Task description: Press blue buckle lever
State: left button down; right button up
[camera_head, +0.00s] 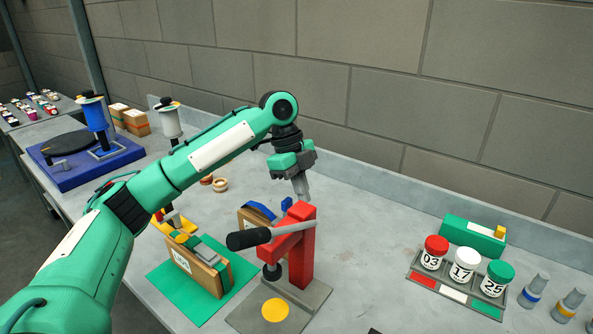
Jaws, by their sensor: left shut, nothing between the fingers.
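A blue curved lever (261,211) lies on top of a wooden box (246,220), behind the red press. A small blue block (287,204) shows just right of it; I cannot tell whether the two are joined. The press and its dark handle hide much of the box. My left gripper (302,190) points down with its fingers shut and empty. In the picture its tips are just above the red press top and right of the blue parts. I cannot tell their exact depth. My right gripper is out of view.
The red press (302,245) has a long dark handle (249,239) reaching left. A second box (196,270) sits on a green mat (222,296). Lidded jars (463,264) stand in a tray at right. The counter between press and jars is mostly clear.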

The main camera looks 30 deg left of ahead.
pick_arm(q)
jog(key=a+f+p, duration=0.1)
jog(key=a+f, duration=0.2)
jog(key=shift+w+p, duration=0.2)
jog(key=shift+p, duration=0.2)
